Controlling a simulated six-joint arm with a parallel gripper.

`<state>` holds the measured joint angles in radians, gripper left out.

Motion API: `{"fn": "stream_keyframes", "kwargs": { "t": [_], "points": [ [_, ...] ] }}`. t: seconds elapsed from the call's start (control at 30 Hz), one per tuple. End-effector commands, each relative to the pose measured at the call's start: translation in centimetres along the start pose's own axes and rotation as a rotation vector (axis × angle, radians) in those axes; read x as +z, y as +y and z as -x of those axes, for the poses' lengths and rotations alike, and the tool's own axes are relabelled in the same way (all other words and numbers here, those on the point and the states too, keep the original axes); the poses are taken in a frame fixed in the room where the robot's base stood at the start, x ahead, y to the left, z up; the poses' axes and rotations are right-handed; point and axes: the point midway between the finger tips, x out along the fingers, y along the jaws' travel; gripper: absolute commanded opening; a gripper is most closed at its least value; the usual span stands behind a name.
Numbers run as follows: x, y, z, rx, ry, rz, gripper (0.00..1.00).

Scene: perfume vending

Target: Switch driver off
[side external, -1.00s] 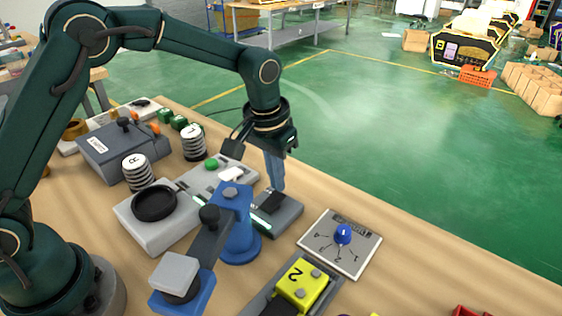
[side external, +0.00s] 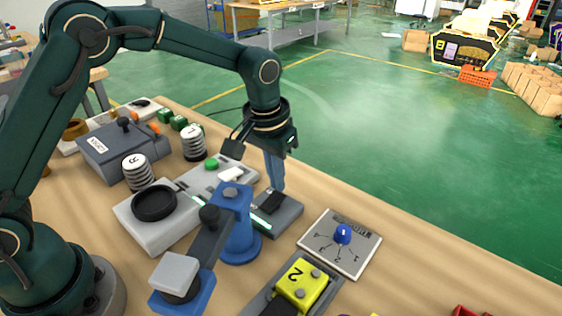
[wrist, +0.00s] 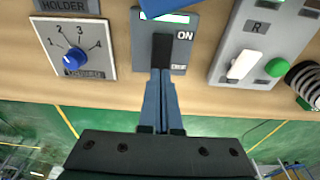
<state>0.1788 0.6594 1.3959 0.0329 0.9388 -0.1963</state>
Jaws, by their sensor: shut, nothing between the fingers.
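A grey switch box (side external: 289,217) with a black rocker (side external: 269,203) stands on the table behind the blue post. In the wrist view the box (wrist: 144,45) shows "ON" beside the black rocker (wrist: 162,47) and a small label too blurred to read. A lit greenish-white strip crosses its far end. My gripper (side external: 278,188) points down with its blue fingers shut and empty. In the wrist view the gripper (wrist: 160,72) has its fingertips at the near end of the rocker, seemingly touching or just above it.
A blue post (side external: 238,235) with an arm stands close in front of the box. A dial plate (side external: 362,262) with a blue knob (side external: 343,234) lies to the right. A panel with a white switch (wrist: 243,64) and green button (wrist: 277,67) lies on the other side.

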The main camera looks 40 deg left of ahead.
Motion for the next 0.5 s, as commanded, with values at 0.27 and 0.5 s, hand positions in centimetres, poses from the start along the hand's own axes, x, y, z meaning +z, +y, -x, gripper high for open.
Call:
{"fn": "stream_keyframes", "kwargs": {
  "t": [0.27,0.5],
  "points": [
    [0.05,0.0,-0.22,0.0,-0.001,0.0,0.0],
    [0.09,0.0,-0.56,0.0,-0.001,0.0,0.0]
  ]
}}
